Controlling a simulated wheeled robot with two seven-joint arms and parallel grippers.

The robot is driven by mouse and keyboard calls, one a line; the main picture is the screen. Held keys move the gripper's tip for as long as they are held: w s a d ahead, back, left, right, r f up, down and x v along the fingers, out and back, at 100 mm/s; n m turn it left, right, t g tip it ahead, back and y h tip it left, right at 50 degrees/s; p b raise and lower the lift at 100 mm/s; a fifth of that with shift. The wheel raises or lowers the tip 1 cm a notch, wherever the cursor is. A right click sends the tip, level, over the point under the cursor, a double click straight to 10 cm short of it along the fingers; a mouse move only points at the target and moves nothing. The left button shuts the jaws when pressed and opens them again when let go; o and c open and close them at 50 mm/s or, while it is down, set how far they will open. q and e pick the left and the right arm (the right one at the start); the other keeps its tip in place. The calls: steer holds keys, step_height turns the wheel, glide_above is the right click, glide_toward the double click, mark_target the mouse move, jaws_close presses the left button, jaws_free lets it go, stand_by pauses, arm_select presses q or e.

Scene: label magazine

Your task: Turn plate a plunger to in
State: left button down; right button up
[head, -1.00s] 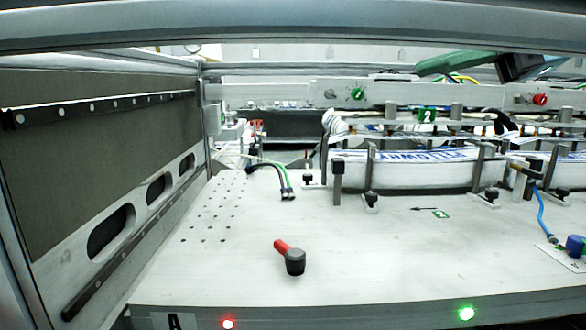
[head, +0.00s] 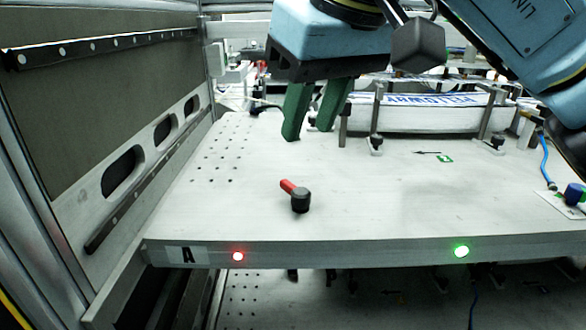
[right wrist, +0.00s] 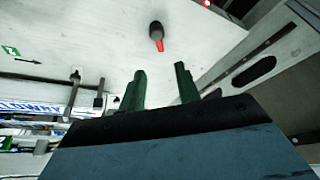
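The plunger (head: 300,200) of plate A has a black round knob and a red lever, and stands on the pale plate (head: 250,220) near its front edge. In the head view its red lever points up and left, away from the front edge. The plunger also shows in the right wrist view (right wrist: 157,36), beyond the fingertips. My right gripper (head: 304,135) has two green fingers, spread apart with nothing between them. It hangs above the plate, behind the plunger and apart from it. My left gripper is not in view.
A label stack (head: 430,112) with posts stands behind. A slotted side wall (head: 120,178) bounds the left. The plate around the plunger is clear.

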mark_target(289, 183)
steer(key=x, duration=0.9)
steer(key=shift+f+b, duration=0.2)
steer(key=shift+b, duration=0.1)
steer(key=shift+c, duration=0.3)
jaws_close()
